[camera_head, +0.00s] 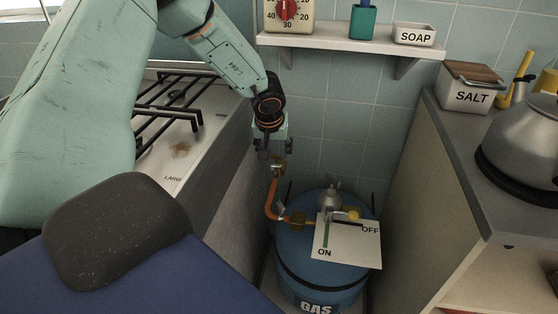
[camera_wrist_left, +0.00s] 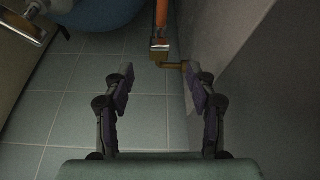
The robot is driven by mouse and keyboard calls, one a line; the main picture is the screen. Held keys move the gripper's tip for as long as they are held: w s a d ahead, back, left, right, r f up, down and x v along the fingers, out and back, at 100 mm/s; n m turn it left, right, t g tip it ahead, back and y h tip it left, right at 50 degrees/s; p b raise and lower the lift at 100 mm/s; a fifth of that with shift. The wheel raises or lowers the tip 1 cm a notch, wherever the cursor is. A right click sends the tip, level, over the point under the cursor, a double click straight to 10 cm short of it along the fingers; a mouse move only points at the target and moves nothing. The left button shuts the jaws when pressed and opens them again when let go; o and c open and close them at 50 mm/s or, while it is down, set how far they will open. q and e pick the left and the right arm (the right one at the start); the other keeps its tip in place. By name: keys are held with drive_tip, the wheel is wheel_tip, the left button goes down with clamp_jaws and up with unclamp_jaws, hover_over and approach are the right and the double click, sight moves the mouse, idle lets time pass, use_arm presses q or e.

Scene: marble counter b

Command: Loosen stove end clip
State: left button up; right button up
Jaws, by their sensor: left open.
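My left gripper (camera_head: 275,155) points down into the gap between the stove and the counter. It is open and empty; its two fingers stand apart in the left wrist view (camera_wrist_left: 162,82). The orange gas hose (camera_head: 269,198) rises from the gas bottle to the stove side and also shows in the wrist view (camera_wrist_left: 161,14). A small metal clip (camera_wrist_left: 160,45) sits around the hose end, beyond the fingertips and not touched in that view. A brass elbow pipe (camera_wrist_left: 174,65) joins it to the stove wall. In the head view the fingers partly hide the clip. My right gripper is not in view.
The blue gas bottle (camera_head: 318,279) stands on the floor, with a white ON/OFF card (camera_head: 350,253) at its valve. The stove (camera_head: 185,150) walls the gap on the left and a cabinet (camera_head: 410,180) on the right. A shelf (camera_head: 350,42) hangs above.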

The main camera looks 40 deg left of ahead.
sight(276, 165)
use_arm(q)
drive_tip(key=b+x, duration=0.3)
drive_tip(key=x, duration=0.5)
drive_tip(key=shift+s+b, duration=0.1)
drive_tip(key=shift+b, duration=0.25)
drive_tip(key=shift+c, duration=0.2)
drive_tip(key=c, duration=1.1)
